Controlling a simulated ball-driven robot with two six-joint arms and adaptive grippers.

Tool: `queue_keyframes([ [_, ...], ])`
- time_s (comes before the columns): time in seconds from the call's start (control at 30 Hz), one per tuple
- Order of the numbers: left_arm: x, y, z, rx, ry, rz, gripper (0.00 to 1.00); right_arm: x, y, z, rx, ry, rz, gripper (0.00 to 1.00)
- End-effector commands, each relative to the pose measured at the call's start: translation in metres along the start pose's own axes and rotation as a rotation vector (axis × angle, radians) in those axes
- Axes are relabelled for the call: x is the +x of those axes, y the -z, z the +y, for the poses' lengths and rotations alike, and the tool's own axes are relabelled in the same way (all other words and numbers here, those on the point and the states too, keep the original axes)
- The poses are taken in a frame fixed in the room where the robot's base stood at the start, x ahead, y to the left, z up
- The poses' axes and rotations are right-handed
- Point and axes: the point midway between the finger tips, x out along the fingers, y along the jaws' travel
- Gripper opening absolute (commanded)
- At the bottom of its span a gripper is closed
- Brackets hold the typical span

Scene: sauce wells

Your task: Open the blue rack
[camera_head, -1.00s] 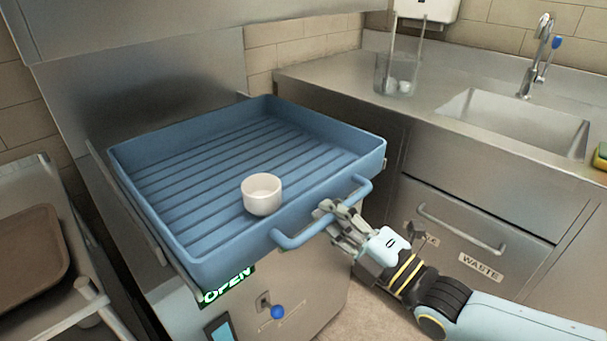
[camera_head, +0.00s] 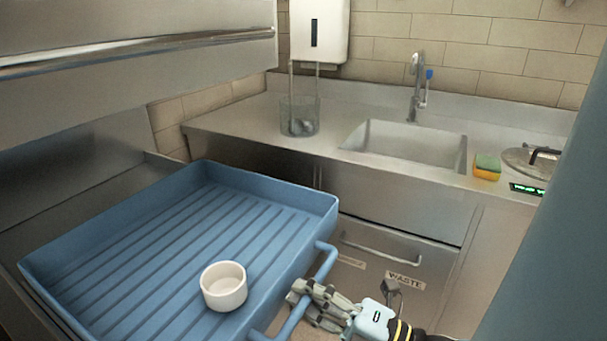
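The blue rack (camera_head: 277,194) is a wide, shallow tray with a ribbed floor, at the lower left, standing out from the steel machine. Its blue bar handle (camera_head: 326,262) runs along the right-hand side nearest my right arm. A small white cup (camera_head: 223,287) stands upright in the rack near that side. My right gripper (camera_head: 302,296) is at the middle of the handle, and its fingers appear closed around the bar. The fingers partly hide the bar. My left gripper is not in view.
The steel machine's raised hood (camera_head: 140,75) is at the upper left. A counter holds a clear container (camera_head: 299,116), a sink (camera_head: 405,146) and a sponge (camera_head: 487,167). Below it is a drawer marked WASTE (camera_head: 392,262), close behind my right gripper.

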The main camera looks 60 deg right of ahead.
Motion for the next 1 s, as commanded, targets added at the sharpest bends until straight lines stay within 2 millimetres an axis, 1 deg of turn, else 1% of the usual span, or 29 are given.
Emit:
queue_keyframes([
  [0.07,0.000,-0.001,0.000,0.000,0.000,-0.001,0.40,-0.002,0.000,-0.003,-0.001,0.011,0.000,0.00],
  [0.1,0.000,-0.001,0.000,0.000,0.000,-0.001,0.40,-0.002,0.000,-0.003,-0.001,0.011,0.000,0.07],
  [0.3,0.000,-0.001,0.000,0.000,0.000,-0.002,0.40,-0.001,0.000,-0.002,0.000,0.007,0.000,0.33],
  [0.33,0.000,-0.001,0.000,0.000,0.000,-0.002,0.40,-0.001,0.000,-0.002,0.000,0.007,0.000,0.37],
  [0.37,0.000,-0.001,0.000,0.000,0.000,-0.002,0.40,-0.001,0.000,-0.002,0.000,0.006,0.000,0.38],
  [0.57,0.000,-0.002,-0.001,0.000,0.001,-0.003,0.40,-0.001,0.000,-0.001,0.000,0.004,0.000,0.38],
  [0.67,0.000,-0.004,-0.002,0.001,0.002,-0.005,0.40,-0.004,0.000,-0.001,0.000,0.005,0.000,0.38],
  [0.77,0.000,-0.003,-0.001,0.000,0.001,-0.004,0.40,-0.016,0.000,-0.002,0.000,0.007,0.000,0.38],
  [0.87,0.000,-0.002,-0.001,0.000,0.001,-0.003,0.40,-0.036,0.000,-0.002,0.000,0.010,0.000,0.38],
  [1.0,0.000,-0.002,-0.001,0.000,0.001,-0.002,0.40,-0.068,0.000,-0.002,0.000,0.008,0.000,0.38],
])
